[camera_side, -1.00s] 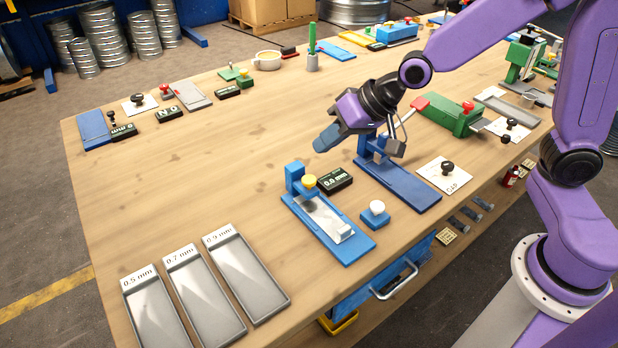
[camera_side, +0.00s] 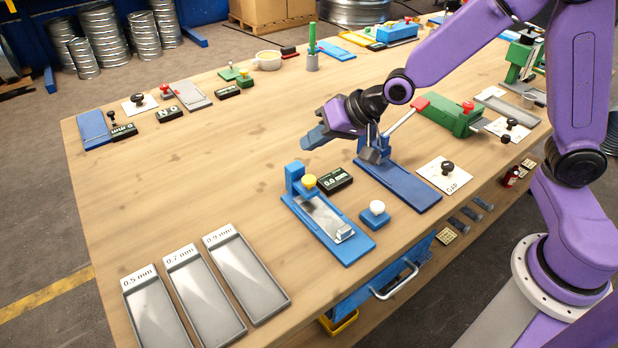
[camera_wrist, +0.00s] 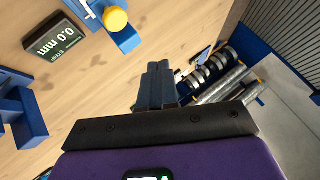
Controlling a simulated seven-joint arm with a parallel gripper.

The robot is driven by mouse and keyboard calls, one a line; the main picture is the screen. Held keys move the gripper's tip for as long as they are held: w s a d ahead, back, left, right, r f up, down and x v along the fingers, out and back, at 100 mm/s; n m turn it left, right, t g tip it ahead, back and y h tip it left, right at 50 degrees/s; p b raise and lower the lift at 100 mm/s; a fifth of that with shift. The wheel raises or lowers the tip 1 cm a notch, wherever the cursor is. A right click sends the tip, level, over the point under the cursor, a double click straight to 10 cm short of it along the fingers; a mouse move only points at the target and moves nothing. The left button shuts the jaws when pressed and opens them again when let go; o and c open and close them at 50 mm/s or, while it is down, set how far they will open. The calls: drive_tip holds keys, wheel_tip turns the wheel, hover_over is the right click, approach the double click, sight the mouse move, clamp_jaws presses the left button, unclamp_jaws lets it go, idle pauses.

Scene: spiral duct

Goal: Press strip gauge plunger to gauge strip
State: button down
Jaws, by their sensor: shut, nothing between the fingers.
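The strip gauge (camera_side: 345,243) is a blue fixture with a metal strip (camera_side: 325,215) lying along its base. Its plunger has a yellow knob (camera_side: 309,181) beside the blue post. The knob also shows at the top of the wrist view (camera_wrist: 115,18). A black display (camera_side: 335,181) behind the gauge reads 0.0 mm; it also shows in the wrist view (camera_wrist: 50,38). My gripper (camera_side: 312,138) is shut and empty, in the air above and behind the gauge, apart from the knob. Its blue fingers (camera_wrist: 158,85) are together in the wrist view.
A second blue fixture (camera_side: 405,187) stands right of the gauge, close under my gripper. A white button on a blue block (camera_side: 375,214) sits beside the gauge. Three grey trays (camera_side: 245,275) lie at front left. The table's left middle is clear.

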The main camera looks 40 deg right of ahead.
sight(305, 177)
drive_tip(key=shift+f, duration=3.05)
drive_tip(key=shift+f, duration=0.1)
drive_tip(key=shift+f, duration=0.3)
drive_tip(key=shift+f, duration=0.8)
idle(0.7)
drive_tip(key=shift+r, duration=1.25)
drive_tip(key=shift+r, duration=0.1)
drive_tip(key=shift+r, duration=2.4)
